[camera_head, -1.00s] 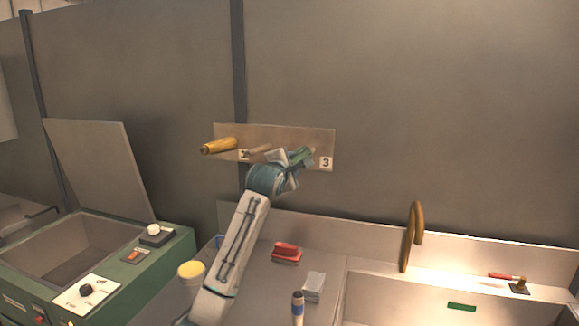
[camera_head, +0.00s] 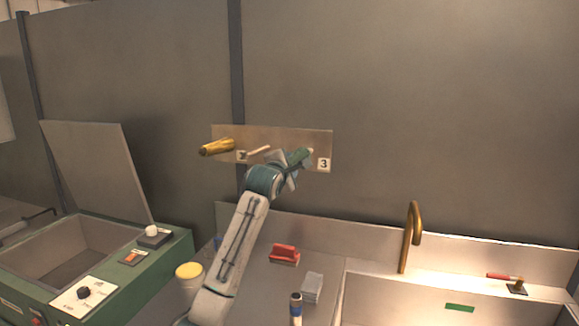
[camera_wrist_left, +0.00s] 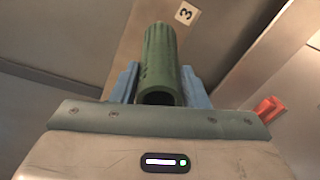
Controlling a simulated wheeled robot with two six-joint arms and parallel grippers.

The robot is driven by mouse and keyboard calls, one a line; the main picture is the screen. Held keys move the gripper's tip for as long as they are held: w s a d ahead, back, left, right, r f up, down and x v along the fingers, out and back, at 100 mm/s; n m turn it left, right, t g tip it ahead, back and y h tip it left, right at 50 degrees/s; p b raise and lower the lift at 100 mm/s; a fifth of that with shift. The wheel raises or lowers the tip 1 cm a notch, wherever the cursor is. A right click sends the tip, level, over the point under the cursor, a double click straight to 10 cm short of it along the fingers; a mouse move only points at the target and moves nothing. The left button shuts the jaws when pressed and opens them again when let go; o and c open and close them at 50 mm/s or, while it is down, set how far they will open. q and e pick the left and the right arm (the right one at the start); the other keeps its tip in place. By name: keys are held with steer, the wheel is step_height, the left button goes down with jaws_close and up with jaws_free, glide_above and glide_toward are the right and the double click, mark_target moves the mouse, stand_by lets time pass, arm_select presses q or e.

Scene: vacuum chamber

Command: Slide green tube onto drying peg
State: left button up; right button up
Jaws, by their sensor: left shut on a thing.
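The green tube (camera_head: 299,156) is held in my left gripper (camera_head: 287,166), in front of the peg board's right part. In the left wrist view the tube (camera_wrist_left: 160,62) sits between the two blue fingers (camera_wrist_left: 163,85), its open near end facing the camera and its far end toward the board. The board (camera_head: 290,138) is on the back wall. A bare wooden peg (camera_head: 259,150) shows left of the tube. A yellow tube (camera_head: 217,147) is on the leftmost peg. Label 3 (camera_head: 323,164) is right of the green tube. Any peg behind it is hidden. My right gripper is out of view.
A green machine (camera_head: 150,262) with an open lid stands at the left. Below the board are a red block (camera_head: 284,252), a yellow-lidded jar (camera_head: 189,271) and a marker-like item (camera_head: 296,305). A sink with a brass tap (camera_head: 411,235) is at the right.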

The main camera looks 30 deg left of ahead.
arm_select(q)
steer(key=shift+w, duration=0.15)
stand_by(0.4)
steer(key=shift+x, duration=1.65)
steer(key=shift+w+a, duration=0.2)
steer(key=shift+w, duration=0.5)
steer(key=shift+x, duration=2.5)
steer(key=shift+w+f, duration=0.1)
